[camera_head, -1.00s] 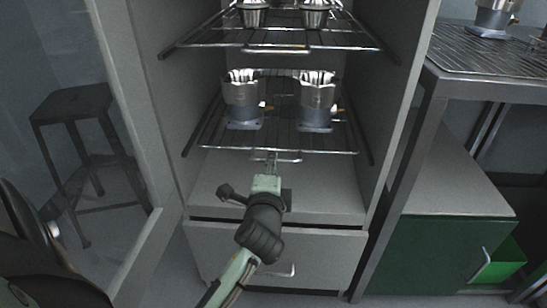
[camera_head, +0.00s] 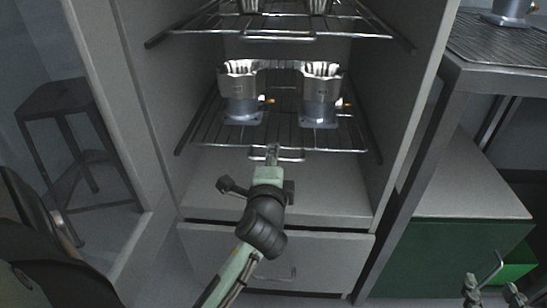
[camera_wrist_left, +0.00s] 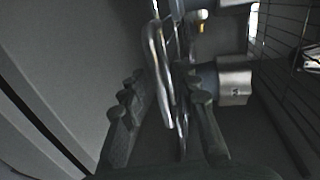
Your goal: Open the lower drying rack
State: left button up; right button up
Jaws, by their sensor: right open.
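The lower drying rack (camera_head: 335,138) is a wire shelf inside the open cabinet, with a bar handle (camera_head: 292,155) at its front edge. Two metal housings (camera_head: 240,95) (camera_head: 320,97) stand upright on it. My left gripper (camera_head: 272,152) is at this handle. In the left wrist view my left gripper (camera_wrist_left: 165,115) has its fingers apart, with the handle (camera_wrist_left: 158,65) between and just beyond them; contact cannot be told. My right gripper (camera_head: 490,288) is open and empty at the lower right, far from the rack.
An upper wire rack (camera_head: 280,35) with housings is above. A drawer (camera_head: 330,262) lies below the cabinet floor. An open glazed door (camera_head: 105,140) and a dark stool (camera_head: 60,105) are at left. A metal table (camera_head: 490,75) and green cabinet (camera_head: 430,255) are at right.

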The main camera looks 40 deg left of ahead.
pick_arm(q)
grip_shut()
dwell(0.6)
